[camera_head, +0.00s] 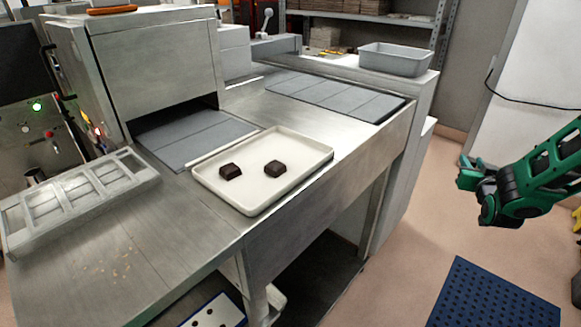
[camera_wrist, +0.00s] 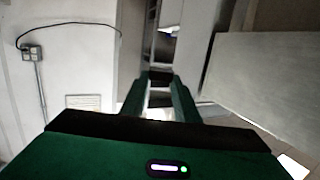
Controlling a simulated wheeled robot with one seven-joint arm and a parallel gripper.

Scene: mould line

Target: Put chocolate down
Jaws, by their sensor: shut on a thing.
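My gripper (camera_head: 468,174) is at the right of the head view, out over the floor and well apart from the table. In the wrist view its two green fingers (camera_wrist: 159,88) are shut on a small dark piece, seemingly a chocolate (camera_wrist: 160,77), between their tips. In the head view this piece is hard to make out. A cream tray (camera_head: 293,187) lies on the steel table. Two dark chocolates sit on it, a left one (camera_head: 231,172) and a right one (camera_head: 275,168), apart from each other. The tray's right part is bare.
A metal mould frame (camera_head: 80,199) lies at the table's left, beside a steel machine (camera_head: 158,65). A grey bin (camera_head: 394,60) stands at the back right. A blue perforated mat (camera_head: 491,297) lies on the floor. Open floor separates my gripper from the table.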

